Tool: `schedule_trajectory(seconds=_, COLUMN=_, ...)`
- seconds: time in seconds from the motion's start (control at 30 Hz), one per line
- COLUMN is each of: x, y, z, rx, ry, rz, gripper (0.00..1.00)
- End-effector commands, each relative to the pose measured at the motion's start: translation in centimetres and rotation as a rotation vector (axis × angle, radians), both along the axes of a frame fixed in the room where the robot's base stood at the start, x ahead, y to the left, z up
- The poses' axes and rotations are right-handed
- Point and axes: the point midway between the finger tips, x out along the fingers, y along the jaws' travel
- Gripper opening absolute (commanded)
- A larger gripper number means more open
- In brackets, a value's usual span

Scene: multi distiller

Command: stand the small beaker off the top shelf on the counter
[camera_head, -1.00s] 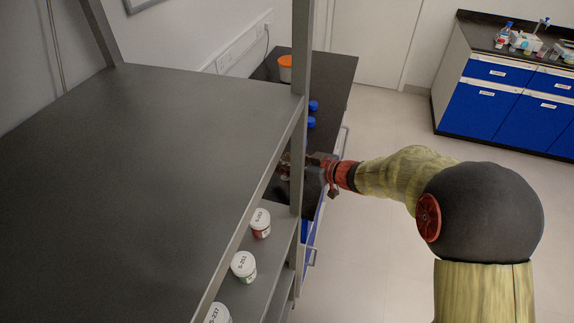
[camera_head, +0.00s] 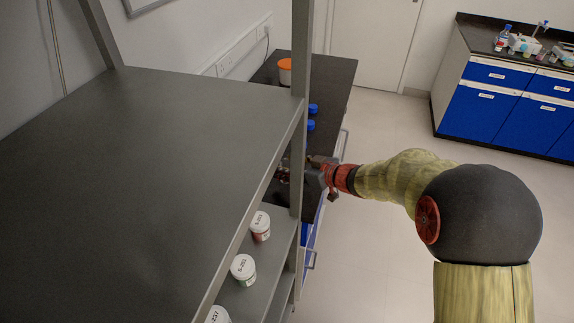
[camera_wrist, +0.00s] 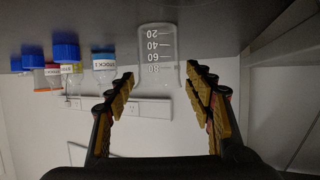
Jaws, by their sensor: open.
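The small beaker (camera_wrist: 158,60) is clear glass with white graduation marks. In the wrist view it sits in the upper middle, its marked end against a dark surface. My gripper (camera_wrist: 160,76) is open, with one finger on each side of the beaker and visible gaps between. In the head view my gripper (camera_head: 308,172) is low over the dark counter (camera_head: 335,80), just beyond the shelf post. Clear glass shows faintly beside it, partly hidden by the post. The top shelf (camera_head: 140,170) is bare where it shows.
Blue-capped bottles (camera_wrist: 66,53) stand left of the beaker in the wrist view. An orange-lidded tub (camera_head: 285,72) is at the counter's far end. White-lidded jars (camera_head: 243,268) stand on a lower shelf. The rack post (camera_head: 300,110) is close to my gripper.

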Motion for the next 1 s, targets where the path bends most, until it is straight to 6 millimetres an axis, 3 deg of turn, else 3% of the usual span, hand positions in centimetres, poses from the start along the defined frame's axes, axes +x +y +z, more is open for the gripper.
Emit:
schedule_trajectory(seconds=0.17, x=-0.9, y=-1.0, z=0.9, rx=0.000, ry=0.000, rz=-0.001, gripper=0.53)
schedule_trajectory(seconds=0.5, x=-5.3, y=-5.5, z=3.7, rx=0.000, ry=0.000, rz=-0.004, gripper=0.53)
schedule_trajectory(seconds=0.7, x=-7.1, y=-7.3, z=4.6, rx=0.000, ry=0.000, rz=-0.002, gripper=0.53)
schedule_trajectory(seconds=1.0, x=-7.5, y=-8.1, z=5.2, rx=-0.011, ry=-0.008, rz=-0.014, gripper=0.53)
